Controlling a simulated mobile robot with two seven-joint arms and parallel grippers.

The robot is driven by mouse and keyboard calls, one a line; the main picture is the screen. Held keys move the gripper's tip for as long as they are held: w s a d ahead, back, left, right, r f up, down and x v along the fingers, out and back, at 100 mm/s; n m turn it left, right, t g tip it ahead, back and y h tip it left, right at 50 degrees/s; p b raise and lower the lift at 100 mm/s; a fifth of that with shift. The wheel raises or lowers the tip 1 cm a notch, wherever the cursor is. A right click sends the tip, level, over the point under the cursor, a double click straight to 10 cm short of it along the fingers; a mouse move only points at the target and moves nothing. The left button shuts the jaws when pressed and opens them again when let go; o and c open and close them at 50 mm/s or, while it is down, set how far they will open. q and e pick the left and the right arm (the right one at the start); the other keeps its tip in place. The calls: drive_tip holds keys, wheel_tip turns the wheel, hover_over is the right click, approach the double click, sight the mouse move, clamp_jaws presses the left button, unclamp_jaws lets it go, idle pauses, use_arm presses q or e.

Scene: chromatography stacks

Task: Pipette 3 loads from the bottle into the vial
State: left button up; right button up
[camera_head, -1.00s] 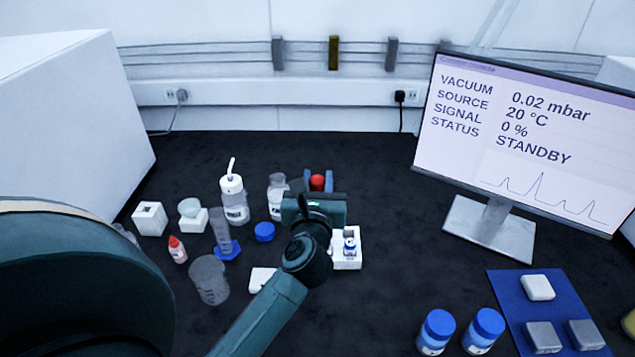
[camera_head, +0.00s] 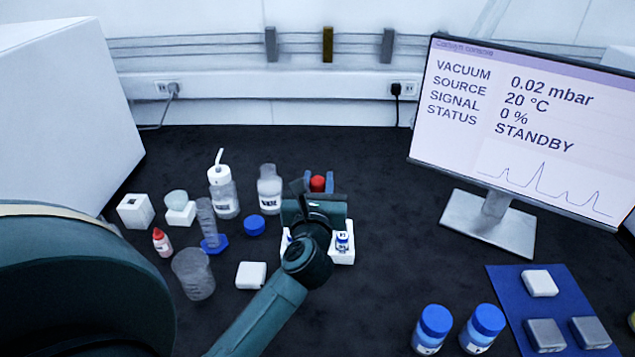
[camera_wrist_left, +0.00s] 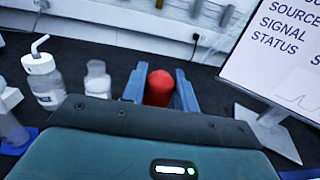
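My left gripper (camera_head: 317,184) is above the white vial rack (camera_head: 346,258), and its two fingers flank a red bulb (camera_head: 318,183). In the left wrist view the fingers press close on both sides of the red bulb (camera_wrist_left: 159,88); it looks like the pipette's bulb, and its tube is hidden. A small vial with a blue-marked label (camera_head: 342,242) stands in the rack, just right of my wrist. The uncapped, labelled bottle (camera_head: 269,190) stands left of the gripper; it also shows in the left wrist view (camera_wrist_left: 97,80). My right gripper is out of view.
A blue cap (camera_head: 255,225), a wash bottle (camera_head: 224,195), a cylinder (camera_head: 208,222), a beaker (camera_head: 193,275) and a white block (camera_head: 251,275) stand to the left. Two blue-capped bottles (camera_head: 434,325) stand front right. A monitor (camera_head: 500,125) stands at the right.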

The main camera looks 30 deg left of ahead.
use_arm(q)
drive_tip(key=shift+o, duration=0.2)
drive_tip(key=shift+p, duration=0.4)
idle(0.6)
clamp_jaws()
idle(1.1)
unclamp_jaws()
drive_tip(key=shift+c, duration=0.3)
idle(0.4)
